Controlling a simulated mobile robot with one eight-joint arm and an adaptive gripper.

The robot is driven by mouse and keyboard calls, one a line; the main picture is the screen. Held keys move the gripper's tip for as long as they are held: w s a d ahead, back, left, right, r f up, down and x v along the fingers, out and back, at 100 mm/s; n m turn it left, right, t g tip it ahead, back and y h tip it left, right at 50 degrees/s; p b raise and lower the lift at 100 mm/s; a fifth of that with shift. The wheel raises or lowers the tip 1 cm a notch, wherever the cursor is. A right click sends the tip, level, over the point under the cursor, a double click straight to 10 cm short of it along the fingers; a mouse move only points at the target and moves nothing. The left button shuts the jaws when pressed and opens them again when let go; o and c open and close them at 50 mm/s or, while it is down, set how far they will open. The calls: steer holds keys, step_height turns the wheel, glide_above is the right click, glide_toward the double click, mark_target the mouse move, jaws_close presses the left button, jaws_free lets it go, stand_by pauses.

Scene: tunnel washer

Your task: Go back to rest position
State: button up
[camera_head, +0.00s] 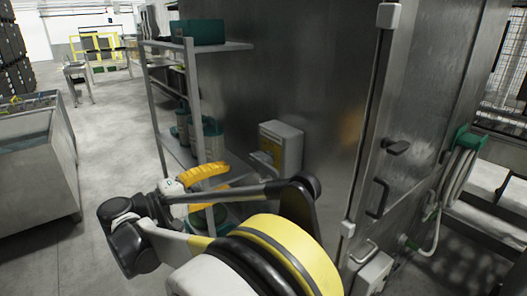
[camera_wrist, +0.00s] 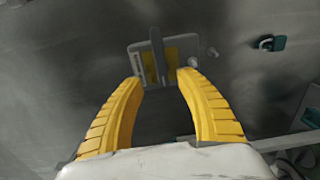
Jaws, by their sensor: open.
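My gripper (camera_head: 226,178) has two ribbed yellow fingers and is open, with nothing between them. In the head view it is in front of the shelf, left of a grey-white box (camera_head: 281,148) on the steel wall. In the wrist view the fingers of my gripper (camera_wrist: 160,82) point toward the box (camera_wrist: 182,48), which has yellow panels and a grey bar standing out from it. A gap seems to lie between fingertips and box, but its size is hard to tell. My arm hides part of the lower shelf.
A metal shelf (camera_head: 196,95) with green containers stands beside the gripper. The steel cabinet (camera_head: 320,70) has door handles (camera_head: 378,198) at right, near a green hose holder (camera_head: 466,140). A grey bin (camera_head: 35,165) stands at left. Free floor (camera_head: 110,130) lies between bin and shelf.

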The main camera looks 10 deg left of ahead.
steer(key=w+d+g+y, duration=0.2)
steer(key=w+d+g, duration=0.15)
steer(key=d, duration=1.15)
steer(key=s+d+f+m+g+y+b, duration=0.2)
steer(key=s+d+g+y, duration=0.1)
steer(key=d, duration=1.2)
steer(key=s+d+f+m+y, duration=0.3)
steer(key=s+d+f+m, duration=0.1)
steer(key=s, duration=0.6)
steer(key=s+d+f+m+y+b, duration=0.1)
steer(key=s+d+f+m+y, duration=0.2)
steer(key=s+d+f, duration=0.3)
steer(key=s+d+m, duration=0.1)
steer(key=s+d, duration=0.1)
steer(key=s, duration=0.2)
steer(key=shift+f+y, duration=0.25)
steer(key=shift+y, duration=0.15)
